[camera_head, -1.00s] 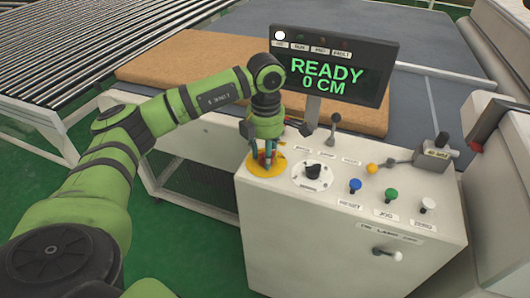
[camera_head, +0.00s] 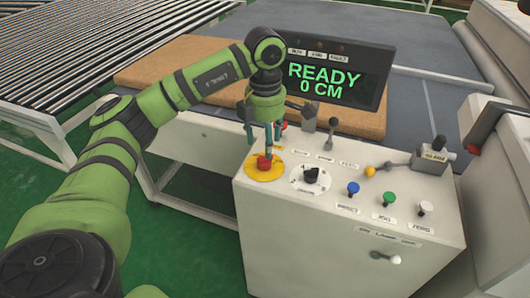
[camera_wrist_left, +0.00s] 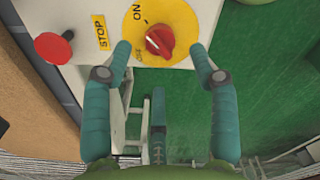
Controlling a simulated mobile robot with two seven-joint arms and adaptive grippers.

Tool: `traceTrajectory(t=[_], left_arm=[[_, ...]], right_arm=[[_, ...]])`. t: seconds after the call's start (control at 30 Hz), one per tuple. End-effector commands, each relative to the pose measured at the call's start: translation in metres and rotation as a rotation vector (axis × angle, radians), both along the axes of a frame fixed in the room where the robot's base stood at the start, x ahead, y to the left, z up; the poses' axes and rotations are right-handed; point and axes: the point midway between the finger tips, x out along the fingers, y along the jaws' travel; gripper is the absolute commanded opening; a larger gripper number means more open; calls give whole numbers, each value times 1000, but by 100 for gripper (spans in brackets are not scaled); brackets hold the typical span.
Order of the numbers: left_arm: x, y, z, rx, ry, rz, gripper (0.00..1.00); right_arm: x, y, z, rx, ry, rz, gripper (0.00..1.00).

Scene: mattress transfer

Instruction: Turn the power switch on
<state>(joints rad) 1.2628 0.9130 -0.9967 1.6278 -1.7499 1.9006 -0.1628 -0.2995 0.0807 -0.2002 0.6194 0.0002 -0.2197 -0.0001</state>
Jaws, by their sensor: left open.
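The red rotary power switch (camera_head: 264,163) sits on a round yellow plate (camera_head: 252,173) at the left of the console top. In the left wrist view the red knob (camera_wrist_left: 158,40) lies at top centre, with ON and OFF marked on its yellow plate (camera_wrist_left: 182,18). Its white mark lies on the knob's left side; I cannot tell exactly which label it points to. My left gripper (camera_head: 262,148) is open above the switch. In the wrist view its fingertips (camera_wrist_left: 159,54) stand apart on either side of the knob, holding nothing. My right gripper is out of view.
The red stop button (camera_wrist_left: 52,48) is close to the switch. The console carries a black selector (camera_head: 311,174), blue (camera_head: 353,188), green (camera_head: 389,198) and white buttons (camera_head: 425,208), and levers. The screen (camera_head: 330,78) reads READY 0 CM. A tan mattress (camera_head: 170,66) lies behind.

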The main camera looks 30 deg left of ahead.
Motion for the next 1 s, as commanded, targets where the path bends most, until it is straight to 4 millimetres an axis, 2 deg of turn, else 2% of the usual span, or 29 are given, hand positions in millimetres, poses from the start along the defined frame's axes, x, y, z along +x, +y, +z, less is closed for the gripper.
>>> traceTrajectory(t=[0.1,0.33,0.5,1.0], left_arm=[[1,-1,27,-1,-4,-1,60],[0,-2,57,-1,-1,-1,60],[0,-2,62,-1,1,-2,60],[0,-2,61,-1,1,-2,60]], right_arm=[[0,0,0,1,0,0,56],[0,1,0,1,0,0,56],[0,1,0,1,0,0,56],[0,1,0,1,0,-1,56]])
